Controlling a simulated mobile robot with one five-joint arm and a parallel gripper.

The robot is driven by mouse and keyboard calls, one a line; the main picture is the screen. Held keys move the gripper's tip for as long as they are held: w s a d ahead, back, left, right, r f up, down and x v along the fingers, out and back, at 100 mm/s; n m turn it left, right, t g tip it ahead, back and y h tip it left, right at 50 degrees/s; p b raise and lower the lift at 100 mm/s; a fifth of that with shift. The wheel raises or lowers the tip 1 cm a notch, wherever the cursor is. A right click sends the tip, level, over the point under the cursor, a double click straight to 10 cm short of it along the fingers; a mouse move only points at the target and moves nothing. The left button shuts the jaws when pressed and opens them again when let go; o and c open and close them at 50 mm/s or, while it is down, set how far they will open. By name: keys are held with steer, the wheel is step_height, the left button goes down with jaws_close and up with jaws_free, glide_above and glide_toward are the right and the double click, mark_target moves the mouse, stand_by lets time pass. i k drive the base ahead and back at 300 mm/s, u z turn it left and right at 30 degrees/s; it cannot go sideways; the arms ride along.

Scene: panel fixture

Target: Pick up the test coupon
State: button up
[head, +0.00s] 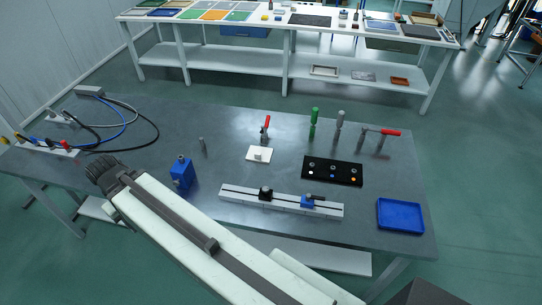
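I cannot tell for certain which thing is the test coupon. A small white square piece (259,154) with a small knob on top lies on the grey table (235,125), in front of a red-handled toggle clamp (265,128); it may be the coupon or part of the clamp fixture. My gripper (101,172) is over the left front of the table, well left of the white piece and apart from it. Its dark fingers are seen from behind and above, so I cannot tell whether they are open. Nothing is visible in them.
A blue block (181,172) stands right of my gripper. A rail (282,201) with two carriages, a black button panel (332,171) and a blue tray (400,216) lie further right. Upright handles (314,124) and a second clamp (378,136) stand behind. Cables (128,125) loop at left.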

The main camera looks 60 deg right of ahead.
mark_target(256, 154)
steer(key=u, duration=0.15)
steer(key=i, duration=0.9)
steer(key=z, duration=0.1)
